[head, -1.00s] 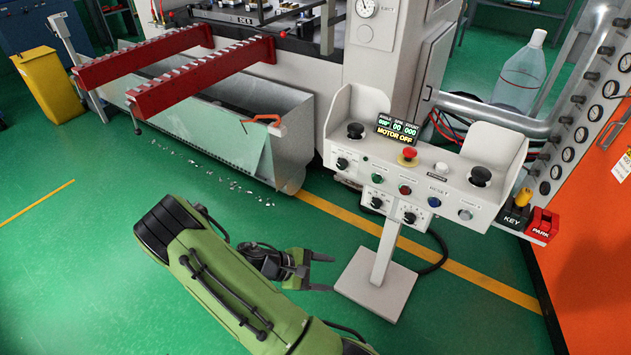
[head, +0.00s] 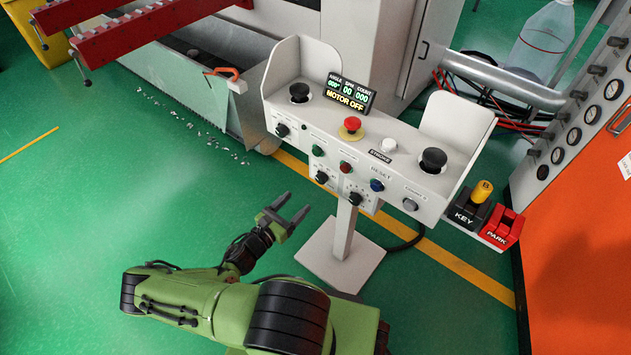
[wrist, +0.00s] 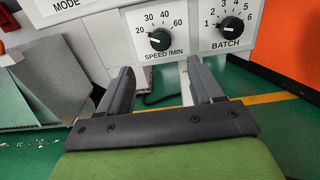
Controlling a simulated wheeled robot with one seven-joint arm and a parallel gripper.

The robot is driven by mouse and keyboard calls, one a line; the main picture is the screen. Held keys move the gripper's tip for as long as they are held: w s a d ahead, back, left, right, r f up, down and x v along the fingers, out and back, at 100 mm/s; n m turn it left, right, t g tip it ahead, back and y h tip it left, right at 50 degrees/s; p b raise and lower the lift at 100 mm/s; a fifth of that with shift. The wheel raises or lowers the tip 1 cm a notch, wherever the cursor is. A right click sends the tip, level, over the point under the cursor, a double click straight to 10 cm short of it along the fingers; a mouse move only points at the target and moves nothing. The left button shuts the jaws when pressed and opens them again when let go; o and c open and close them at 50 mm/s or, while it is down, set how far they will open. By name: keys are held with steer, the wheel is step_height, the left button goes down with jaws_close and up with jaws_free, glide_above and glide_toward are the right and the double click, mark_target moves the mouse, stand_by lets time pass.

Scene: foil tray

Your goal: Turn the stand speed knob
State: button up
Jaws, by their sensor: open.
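The speed knob (wrist: 160,39) is a black dial with a white pointer line, on a white panel marked 20 to 60 and "SPEED /MIN". In the wrist view it sits beyond and above my gripper (wrist: 158,75), between the two fingers' lines. The head view shows the same knob (head: 322,177) low on the front of the white control stand (head: 340,235). My gripper (head: 297,207) is open and empty, left of the stand's post and apart from the knob. The batch knob (wrist: 232,25) is just right of the speed knob.
The stand carries a red stop button (head: 352,124), a "MOTOR OFF" display (head: 348,94) and several other buttons. A key box (head: 470,211) and red park switch (head: 502,228) are at right. Green floor is open at left.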

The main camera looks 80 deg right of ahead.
mark_target(319, 181)
steer(key=b+x, duration=0.2)
steer(key=x, duration=0.9)
steer(key=shift+s+d+f, duration=0.1)
steer(key=c, duration=1.1)
